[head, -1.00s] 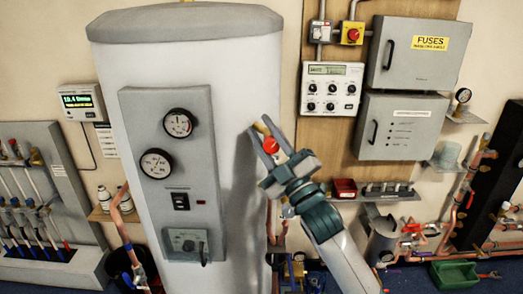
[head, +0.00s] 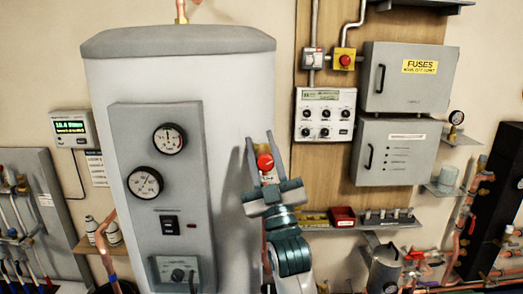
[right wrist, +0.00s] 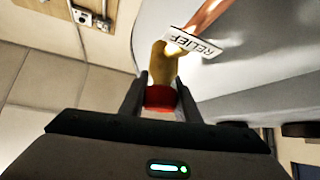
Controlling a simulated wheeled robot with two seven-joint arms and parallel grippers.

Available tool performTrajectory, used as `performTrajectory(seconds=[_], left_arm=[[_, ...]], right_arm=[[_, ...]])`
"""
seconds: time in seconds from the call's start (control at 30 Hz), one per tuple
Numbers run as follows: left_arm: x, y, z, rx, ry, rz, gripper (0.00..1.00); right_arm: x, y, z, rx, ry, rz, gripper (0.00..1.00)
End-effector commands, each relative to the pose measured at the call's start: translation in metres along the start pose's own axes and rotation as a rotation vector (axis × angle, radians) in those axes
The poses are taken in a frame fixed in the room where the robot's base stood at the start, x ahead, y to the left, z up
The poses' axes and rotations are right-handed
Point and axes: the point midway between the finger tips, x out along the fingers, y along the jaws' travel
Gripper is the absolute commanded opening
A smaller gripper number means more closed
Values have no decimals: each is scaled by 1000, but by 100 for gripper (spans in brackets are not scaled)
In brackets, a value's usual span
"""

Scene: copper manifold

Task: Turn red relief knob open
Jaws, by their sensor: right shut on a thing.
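The red relief knob (head: 265,161) sits at the right side of the large white tank (head: 235,85). My right gripper (head: 262,150) reaches up to it from below, with one finger on each side of the knob. In the right wrist view, the red knob (right wrist: 160,98) is between the two dark fingers (right wrist: 158,100), on the end of a brass valve body (right wrist: 162,62). A white tag reading RELIEF (right wrist: 195,43) hangs by a copper pipe there. The gripper is shut on the knob. My left gripper is not in view.
A grey panel with gauges (head: 120,180) is on the tank's front. Right of the tank, a wooden board (head: 325,165) carries a control box (head: 325,115), a red button (head: 345,60) and grey fuse cabinets (head: 405,77). A red bin (head: 342,215) sits below.

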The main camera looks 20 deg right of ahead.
Motion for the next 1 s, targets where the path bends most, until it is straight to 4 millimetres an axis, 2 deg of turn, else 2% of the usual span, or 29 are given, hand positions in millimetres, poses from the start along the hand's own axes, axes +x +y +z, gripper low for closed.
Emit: performTrajectory(seconds=[0.2,0.23,0.3,0.73,0.87,1.0], left_arm=[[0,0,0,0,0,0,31],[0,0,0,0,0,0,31],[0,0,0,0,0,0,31],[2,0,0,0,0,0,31],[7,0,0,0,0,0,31],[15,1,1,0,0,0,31]], right_arm=[[0,-1,1,1,-2,-2,7],[0,-1,1,1,-2,-2,34],[0,-1,1,1,-2,-2,48],[-5,0,1,-1,0,-1,48],[-15,-1,2,-1,0,-1,48],[-34,-1,2,-1,-1,-2,48]])
